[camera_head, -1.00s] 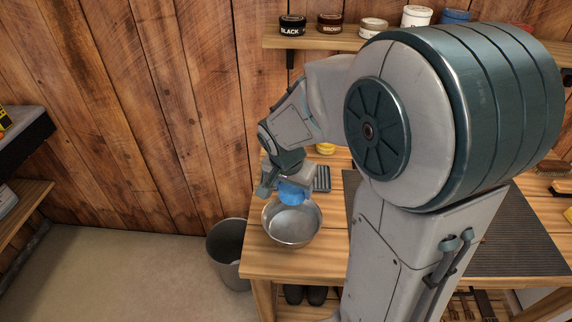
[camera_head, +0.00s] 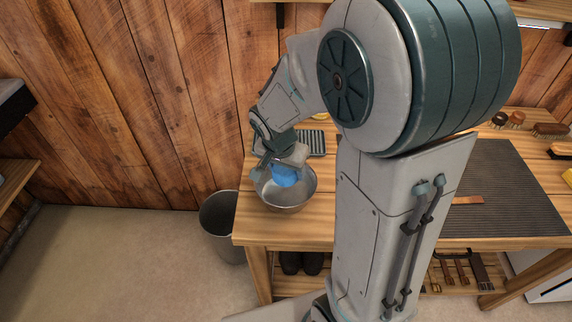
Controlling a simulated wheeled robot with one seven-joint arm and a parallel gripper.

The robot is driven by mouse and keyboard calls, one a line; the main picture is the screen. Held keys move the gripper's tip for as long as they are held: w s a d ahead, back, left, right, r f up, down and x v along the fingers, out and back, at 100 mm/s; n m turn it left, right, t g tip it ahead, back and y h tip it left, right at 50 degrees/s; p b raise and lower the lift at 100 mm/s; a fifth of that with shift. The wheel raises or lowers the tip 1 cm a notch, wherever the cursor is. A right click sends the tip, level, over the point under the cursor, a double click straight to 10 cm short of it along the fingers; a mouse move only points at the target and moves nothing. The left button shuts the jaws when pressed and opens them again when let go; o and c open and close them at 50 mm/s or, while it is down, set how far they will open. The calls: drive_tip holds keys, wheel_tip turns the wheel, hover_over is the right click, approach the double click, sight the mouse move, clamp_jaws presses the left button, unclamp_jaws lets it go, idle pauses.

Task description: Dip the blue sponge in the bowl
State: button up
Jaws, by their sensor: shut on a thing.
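The blue sponge (camera_head: 285,176) is held in my gripper (camera_head: 278,165), which is shut on it. The sponge is at the far left part of the metal bowl (camera_head: 293,203), over or inside its opening. I cannot tell whether it touches the bottom of the bowl. The bowl stands upright near the left end of the wooden workbench (camera_head: 262,236). My gripper covers part of the bowl's far rim.
A grey bin (camera_head: 219,222) stands on the floor left of the bench. A ridged dark tray (camera_head: 313,142) lies behind the bowl. A dark ribbed mat (camera_head: 505,190) and several brushes (camera_head: 515,118) are at the right. My arm hides the bench's middle.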

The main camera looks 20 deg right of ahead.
drive_tip(key=shift+f+b, duration=2.5)
drive_tip(key=shift+f, duration=0.15)
drive_tip(key=shift+r, duration=0.15)
wheel_tip(320, 180, up, 13)
drive_tip(key=p, duration=0.8)
drive_tip(key=shift+p, duration=0.3)
drive_tip(key=shift+d, duration=0.1)
